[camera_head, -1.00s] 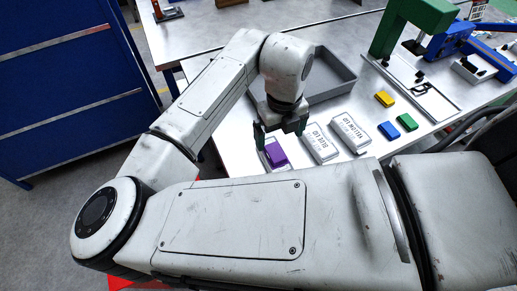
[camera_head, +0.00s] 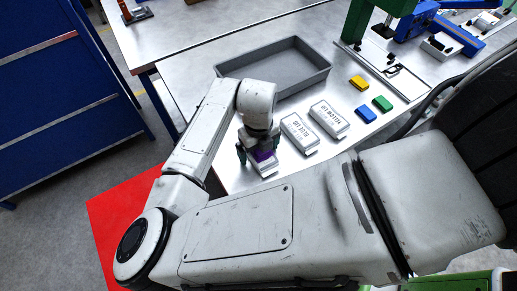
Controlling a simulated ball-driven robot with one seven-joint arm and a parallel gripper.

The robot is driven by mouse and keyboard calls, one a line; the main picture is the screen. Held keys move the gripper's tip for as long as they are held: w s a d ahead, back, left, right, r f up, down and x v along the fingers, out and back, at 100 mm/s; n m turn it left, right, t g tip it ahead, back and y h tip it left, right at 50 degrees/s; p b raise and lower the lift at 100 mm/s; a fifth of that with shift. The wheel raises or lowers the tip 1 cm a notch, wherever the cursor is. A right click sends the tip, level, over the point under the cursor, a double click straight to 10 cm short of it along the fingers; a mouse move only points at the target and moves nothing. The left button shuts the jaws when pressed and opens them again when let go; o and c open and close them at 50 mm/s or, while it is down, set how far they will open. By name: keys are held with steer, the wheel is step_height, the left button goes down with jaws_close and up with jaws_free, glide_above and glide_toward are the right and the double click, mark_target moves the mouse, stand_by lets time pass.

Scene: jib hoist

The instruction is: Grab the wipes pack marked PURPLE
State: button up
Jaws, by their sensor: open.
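A small purple pack (camera_head: 264,156) lies on a pale silver-white box at the near edge of the table. No marking on it can be read. My gripper (camera_head: 258,149) points down right over it with its jaws open. One dark finger shows on the left of the pack and one on the right. The gripper body hides the pack's far part. I cannot tell whether the fingers touch it.
Two pale labelled boxes, one (camera_head: 299,133) reading BLUE LID and one (camera_head: 329,118) reading YELLOW LID, lie to the right. Beyond are yellow (camera_head: 359,82), blue (camera_head: 366,115) and green (camera_head: 382,103) blocks. A grey tray (camera_head: 322,75) stands behind; a green hoist (camera_head: 358,22) is at back right.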

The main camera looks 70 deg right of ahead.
steer(key=shift+f, duration=0.1)
steer(key=shift+c, duration=0.2)
steer(key=c, duration=1)
steer(key=shift+c, duration=0.2)
